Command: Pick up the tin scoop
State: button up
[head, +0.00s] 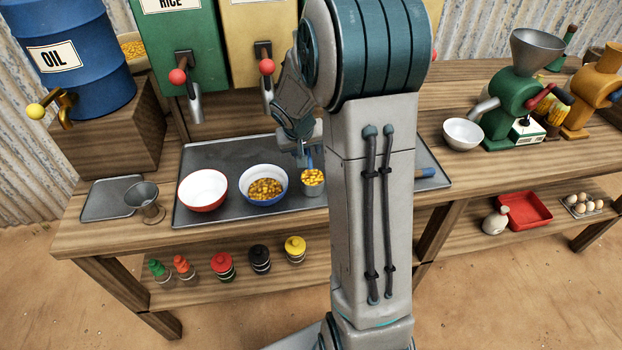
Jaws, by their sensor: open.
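A small metal cup full of yellow kernels (312,187) stands upright on the dark tray (225,157), right of the blue-rimmed bowl. It may be the tin scoop; no handle shows clearly on it. A blue handle-like piece (428,172) shows at the tray's right end, just right of my arm; whatever it belongs to is hidden behind the arm. My gripper (309,160) points down just above the metal cup. It is open, and no held thing shows. Whether the fingers touch the cup I cannot tell.
A red-rimmed empty bowl (203,187) and a blue-rimmed bowl with kernels (263,187) stand left of the cup. A metal funnel (144,198) is at the far left. Dispensers with red-knobbed taps (178,77) rise behind. A green grinder (513,105) and white bowl (463,134) stand right.

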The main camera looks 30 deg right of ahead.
jog(key=shift+x, duration=1)
grip_shut()
